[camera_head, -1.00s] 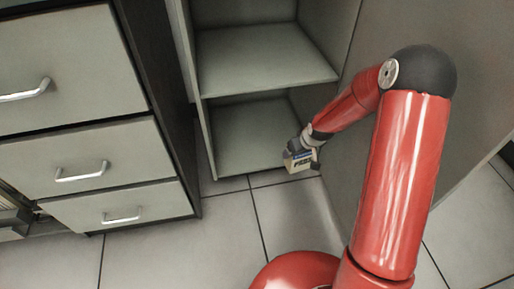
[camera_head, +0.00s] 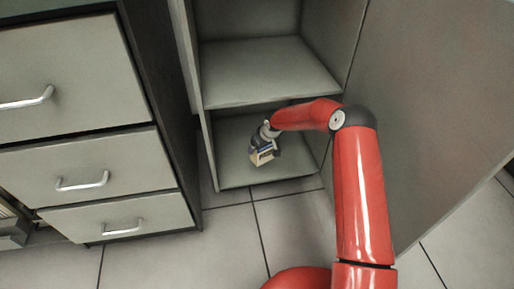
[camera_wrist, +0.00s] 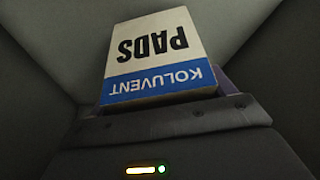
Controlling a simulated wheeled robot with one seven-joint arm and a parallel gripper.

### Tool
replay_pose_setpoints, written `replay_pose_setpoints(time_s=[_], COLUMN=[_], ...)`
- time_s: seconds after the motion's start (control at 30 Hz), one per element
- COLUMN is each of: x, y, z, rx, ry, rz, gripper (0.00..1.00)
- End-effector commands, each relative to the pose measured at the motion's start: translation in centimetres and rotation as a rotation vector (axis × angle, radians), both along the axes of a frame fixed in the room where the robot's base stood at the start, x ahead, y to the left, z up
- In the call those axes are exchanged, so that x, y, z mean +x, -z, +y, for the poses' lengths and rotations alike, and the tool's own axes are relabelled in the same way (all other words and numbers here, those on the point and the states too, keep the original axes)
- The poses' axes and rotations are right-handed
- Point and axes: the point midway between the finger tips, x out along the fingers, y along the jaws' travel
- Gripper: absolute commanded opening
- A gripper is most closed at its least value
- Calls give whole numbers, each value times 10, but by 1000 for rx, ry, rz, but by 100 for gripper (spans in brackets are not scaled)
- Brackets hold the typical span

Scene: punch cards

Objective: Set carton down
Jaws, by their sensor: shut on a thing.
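The carton (camera_wrist: 155,50) is a small white box with a blue band and the words "KOLUVENT PADS", upside down in the wrist view. In the head view the carton (camera_head: 262,157) is small and tan-white, over the front part of the cabinet's lower compartment. My gripper (camera_head: 260,148) is shut on it, and the dark gripper body fills the bottom of the wrist view. I cannot tell whether the carton touches the compartment floor (camera_head: 232,172).
The open cabinet has a middle shelf (camera_head: 265,75) above my gripper. A large grey panel (camera_head: 430,130) stands to the right. A drawer unit (camera_head: 100,165) stands to the left. The lower compartment looks otherwise empty. Tiled floor (camera_head: 200,250) lies in front.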

Motion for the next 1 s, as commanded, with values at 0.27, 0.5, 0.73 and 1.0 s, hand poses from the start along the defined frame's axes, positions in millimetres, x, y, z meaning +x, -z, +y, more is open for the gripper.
replay_pose_setpoints(time_s=[0.27, 0.5, 0.73, 1.0], x=[26, 26, 26, 26], y=[0, 25, 34, 38], z=[21, 21, 21, 21], rx=[0, 0, 1, 0], ry=[0, 0, 0, -1], rz=[0, 4, -1, 0], gripper=[56, 56, 56, 84])
